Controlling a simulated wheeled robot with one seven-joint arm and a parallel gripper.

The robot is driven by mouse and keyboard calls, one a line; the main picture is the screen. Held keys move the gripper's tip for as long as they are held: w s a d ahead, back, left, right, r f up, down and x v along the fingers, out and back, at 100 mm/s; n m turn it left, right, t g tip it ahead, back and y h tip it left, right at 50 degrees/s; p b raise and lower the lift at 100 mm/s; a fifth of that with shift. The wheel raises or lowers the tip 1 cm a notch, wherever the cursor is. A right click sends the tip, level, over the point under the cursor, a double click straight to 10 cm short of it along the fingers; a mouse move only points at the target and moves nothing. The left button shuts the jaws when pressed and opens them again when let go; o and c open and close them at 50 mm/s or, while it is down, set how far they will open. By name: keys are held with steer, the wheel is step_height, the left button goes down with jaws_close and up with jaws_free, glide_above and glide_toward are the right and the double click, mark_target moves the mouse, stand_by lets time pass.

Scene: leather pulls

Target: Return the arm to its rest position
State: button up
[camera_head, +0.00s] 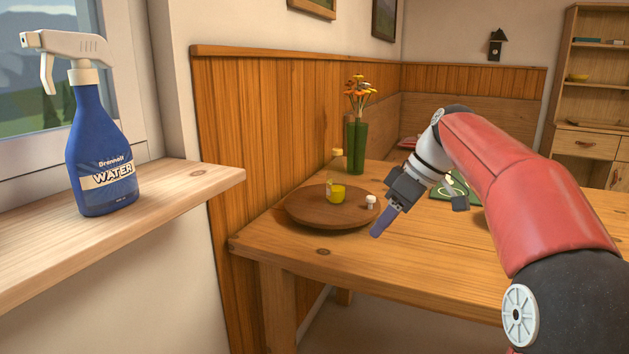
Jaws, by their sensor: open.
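My gripper (419,214) hangs at the end of my red and black arm, in front of and above the wooden table (330,259). Its fingers are spread apart with nothing seen between them. The nearer finger, with a bluish tip, points down and left; the other shows as a dark block to the right. My gripper is to the right of the round wooden tray and appears apart from it. My arm reaches in from the right side and hides part of the table.
A blue spray bottle (98,142) stands upright on the window sill (190,178) at left. A round wooden tray (305,207) holds a yellow cup (338,192) and a small white item (371,202). A green vase (356,145) with orange flowers stands behind. A green mat (441,190) lies partly behind my gripper.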

steer(key=s+f+m+t+h, duration=0.1)
steer(key=s+f+m, duration=0.3)
steer(key=s, duration=0.5)
steer(key=s+d+f+m+t+h, duration=0.1)
steer(key=s+f+m+h, duration=0.1)
steer(key=s+f, duration=0.3)
steer(key=s+d+f+m+t+h, duration=0.1)
steer(key=s+f+m, duration=0.4)
steer(key=s, duration=0.8)
steer(key=shift+s+f+m+t+h, duration=0.15)
steer(key=shift+f+m+t+h, duration=0.15)
steer(key=shift+t+h, duration=0.35)
